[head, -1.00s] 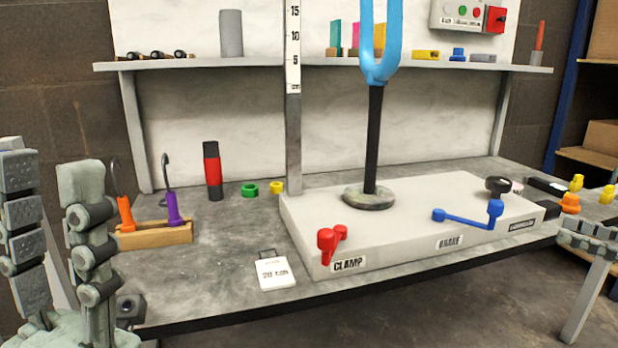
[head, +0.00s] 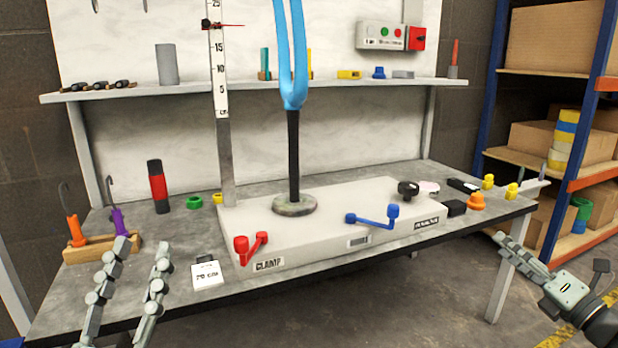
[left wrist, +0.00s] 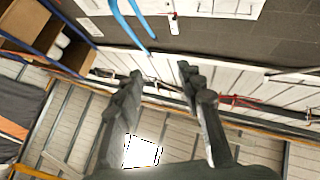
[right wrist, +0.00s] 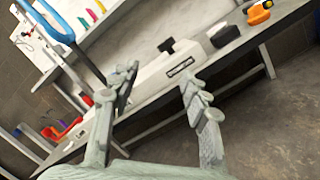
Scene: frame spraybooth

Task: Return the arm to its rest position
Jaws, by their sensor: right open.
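My left gripper (head: 140,258) is at the lower left in the head view, in front of the bench's front edge. Its fingers stand apart with nothing between them; the left wrist view (left wrist: 160,78) also shows them apart and empty. My right gripper (head: 500,237) is at the lower right in the head view, beyond the bench's right part. In the right wrist view its fingers (right wrist: 158,80) are spread and empty. The blue fork (head: 293,60) stands upright on a black post on the grey stand base (head: 320,210), apart from both grippers.
The workbench (head: 120,285) carries a red clamp lever (head: 245,247), a blue brake lever (head: 372,221), a white tag card (head: 207,274) and a wooden holder (head: 85,250) with orange- and purple-handled hooks. A loaded shelving rack (head: 490,100) stands at right. Floor is clear before the bench.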

